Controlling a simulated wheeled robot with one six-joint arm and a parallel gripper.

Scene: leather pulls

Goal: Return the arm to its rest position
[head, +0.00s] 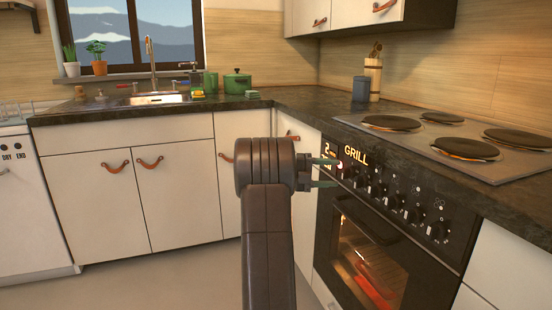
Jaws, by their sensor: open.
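My arm rises from the bottom centre of the head view, with its dark joint in front of the corner cabinets. My gripper (326,172) points right, toward the oven's control panel (385,190). Its two thin greenish fingers are apart, one above the other, with nothing seen between them. The fingertips appear close to the left end of the panel, near the lit display. I cannot tell whether they touch it.
The oven (362,262) is lit inside and its door looks shut. The stovetop (455,140) has several dark burners. White cabinets (185,195) with leather pulls stand behind my arm. A green pot (237,82) sits on the counter. The floor (165,285) at left is clear.

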